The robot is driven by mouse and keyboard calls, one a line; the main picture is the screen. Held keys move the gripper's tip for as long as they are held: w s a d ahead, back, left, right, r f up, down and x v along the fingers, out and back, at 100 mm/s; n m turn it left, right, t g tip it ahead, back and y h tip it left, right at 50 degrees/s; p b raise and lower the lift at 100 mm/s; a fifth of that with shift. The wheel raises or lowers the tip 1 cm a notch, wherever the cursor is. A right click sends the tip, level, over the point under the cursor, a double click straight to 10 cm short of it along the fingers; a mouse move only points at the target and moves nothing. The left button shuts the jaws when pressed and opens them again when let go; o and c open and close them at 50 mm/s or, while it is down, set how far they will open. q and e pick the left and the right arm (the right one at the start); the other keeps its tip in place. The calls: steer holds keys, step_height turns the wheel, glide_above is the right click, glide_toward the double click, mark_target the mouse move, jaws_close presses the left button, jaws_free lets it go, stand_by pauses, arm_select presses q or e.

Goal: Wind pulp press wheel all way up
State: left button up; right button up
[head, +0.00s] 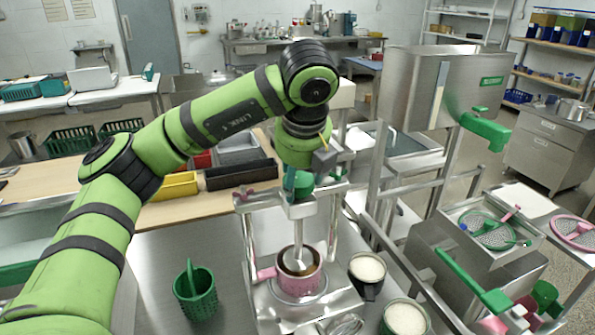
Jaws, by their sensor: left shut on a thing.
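The pulp press (335,225) stands on the steel table, a metal frame with two posts and a top crossbar. Its central shaft runs down to a round press plate (298,262) at the mouth of a pink pot (300,284). The pot holds something brown. My left gripper (296,182) points down at the top of the press, above the crossbar. It is shut on the press wheel (304,180), of which only a small green part shows. The wrist hides most of the wheel and the fingertips. My right gripper is not in view.
A green basket (196,293) stands left of the press. Two containers of white contents, one dark (367,272) and one green (404,318), stand at its right. A steel machine with green levers (470,280) is further right. Yellow and black bins (240,174) lie behind.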

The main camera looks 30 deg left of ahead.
arm_select(q)
steer(key=shift+w+r, duration=0.2)
steer(key=shift+r, duration=0.2)
steer(key=o, duration=1.1)
steer(key=shift+w+f, duration=0.1)
steer(key=shift+f, duration=0.15)
steer(key=v, duration=1.2)
